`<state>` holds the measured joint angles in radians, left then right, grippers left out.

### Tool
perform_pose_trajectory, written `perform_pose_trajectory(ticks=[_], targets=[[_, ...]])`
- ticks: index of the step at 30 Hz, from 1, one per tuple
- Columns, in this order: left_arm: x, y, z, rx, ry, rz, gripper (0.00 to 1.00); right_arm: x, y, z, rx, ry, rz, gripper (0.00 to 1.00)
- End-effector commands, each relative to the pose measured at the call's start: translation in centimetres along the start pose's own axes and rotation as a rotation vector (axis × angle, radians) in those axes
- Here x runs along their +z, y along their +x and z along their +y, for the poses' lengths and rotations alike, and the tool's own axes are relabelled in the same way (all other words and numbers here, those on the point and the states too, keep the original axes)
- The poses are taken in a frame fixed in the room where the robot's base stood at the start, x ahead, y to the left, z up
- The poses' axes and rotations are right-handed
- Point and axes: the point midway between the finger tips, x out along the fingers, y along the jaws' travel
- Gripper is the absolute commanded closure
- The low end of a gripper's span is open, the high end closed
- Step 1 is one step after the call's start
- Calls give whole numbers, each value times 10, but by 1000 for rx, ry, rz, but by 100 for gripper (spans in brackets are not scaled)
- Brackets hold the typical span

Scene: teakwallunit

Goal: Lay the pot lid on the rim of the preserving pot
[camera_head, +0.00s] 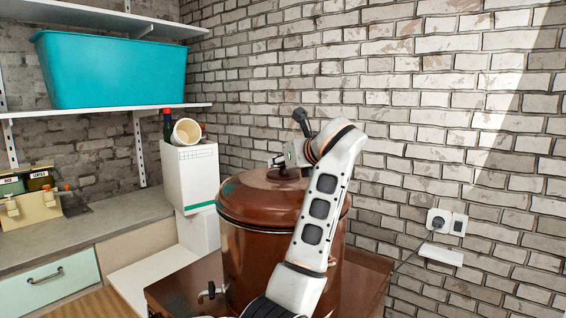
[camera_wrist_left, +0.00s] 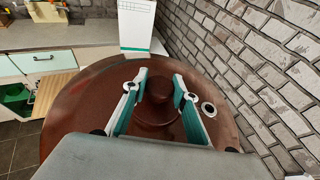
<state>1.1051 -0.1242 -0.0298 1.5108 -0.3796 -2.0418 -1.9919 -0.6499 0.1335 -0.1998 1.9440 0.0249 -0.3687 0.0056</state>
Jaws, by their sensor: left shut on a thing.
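The pot lid (camera_head: 250,197) is a brown, round lid with a central knob. It sits level over the mouth of the brown preserving pot (camera_head: 252,262), and no clear gap shows between them along the visible front edge. My left gripper (camera_head: 284,163) is shut on the lid's knob from above. In the left wrist view, the two fingers of the gripper (camera_wrist_left: 156,92) stand on either side of the dark knob, with the lid (camera_wrist_left: 85,108) spread out below. My left arm hides the right part of the lid and pot. My right gripper is not in view.
The pot stands on a brown surface (camera_head: 180,290) with a tap at its front. A white box (camera_head: 190,178) stands behind left. A grey counter (camera_head: 110,222) runs along the left, below a shelf with a turquoise tub (camera_head: 110,70). A brick wall (camera_head: 420,130) is close behind and right.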

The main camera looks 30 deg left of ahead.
Motion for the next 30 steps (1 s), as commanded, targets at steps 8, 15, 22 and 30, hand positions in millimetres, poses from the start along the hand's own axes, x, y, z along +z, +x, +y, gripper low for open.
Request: perform_pose_trajectory(ticks=[8, 15, 22, 30], targets=[[-3, 1, 0, -1, -3, -4, 100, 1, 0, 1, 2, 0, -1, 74], [-6, 2, 0, -1, -3, -4, 100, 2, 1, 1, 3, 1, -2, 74], [-9, 3, 0, -1, -3, -4, 100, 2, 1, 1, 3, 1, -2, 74], [-11, 4, 0, -1, -2, -2, 53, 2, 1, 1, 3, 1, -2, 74]])
